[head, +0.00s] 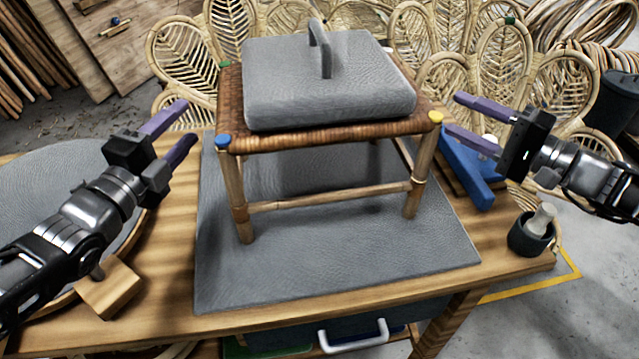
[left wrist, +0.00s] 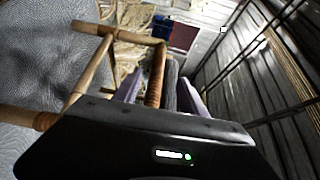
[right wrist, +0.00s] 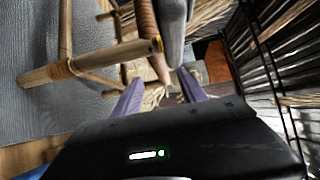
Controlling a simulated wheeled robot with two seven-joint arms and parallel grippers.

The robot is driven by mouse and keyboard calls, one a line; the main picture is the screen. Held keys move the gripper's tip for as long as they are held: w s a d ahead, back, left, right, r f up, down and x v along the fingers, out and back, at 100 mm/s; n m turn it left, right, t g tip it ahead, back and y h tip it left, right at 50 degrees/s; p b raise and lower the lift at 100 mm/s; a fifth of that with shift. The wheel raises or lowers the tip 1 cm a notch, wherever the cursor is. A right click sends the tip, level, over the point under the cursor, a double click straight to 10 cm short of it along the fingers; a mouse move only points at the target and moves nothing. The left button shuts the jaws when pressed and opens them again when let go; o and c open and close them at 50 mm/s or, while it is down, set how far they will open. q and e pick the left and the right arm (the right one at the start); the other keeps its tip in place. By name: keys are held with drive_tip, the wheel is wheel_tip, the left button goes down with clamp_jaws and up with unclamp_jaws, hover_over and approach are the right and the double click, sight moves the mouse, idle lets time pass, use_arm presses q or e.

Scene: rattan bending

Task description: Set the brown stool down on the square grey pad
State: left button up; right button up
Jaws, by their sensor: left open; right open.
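The brown stool (head: 325,137) has a woven seat and wooden legs. It stands upright over the square grey pad (head: 330,265); its front legs meet the pad, while the rear feet are largely hidden. A grey cushion with a handle (head: 330,85) lies on the seat. My left gripper (head: 187,122) is open and apart from the stool's left side. My right gripper (head: 452,114) is open just off its right side. The stool's legs also show in the left wrist view (left wrist: 88,72) and in the right wrist view (right wrist: 90,62).
The wooden table (head: 160,250) carries a round grey mat (head: 50,185) and a wooden block (head: 108,288) at left. A blue tool (head: 468,170) and a dark mortar with a pestle (head: 530,235) are at right. Woven rattan chair backs (head: 490,60) crowd behind.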

drive_tip(key=v, duration=0.4)
use_arm(q)
drive_tip(key=s+a+p, duration=0.2)
drive_tip(key=s+a, duration=0.1)
drive_tip(key=a, duration=0.2)
use_arm(e)
wheel_tip(320, 180, up, 2)
drive_tip(key=shift+r, duration=0.25)
idle(0.4)
use_arm(q)
drive_tip(key=shift+a, duration=0.1)
wheel_tip(320, 180, up, 9)
drive_tip(key=p, duration=0.8)
use_arm(e)
wheel_tip(320, 180, up, 8)
drive_tip(key=shift+f, duration=0.2)
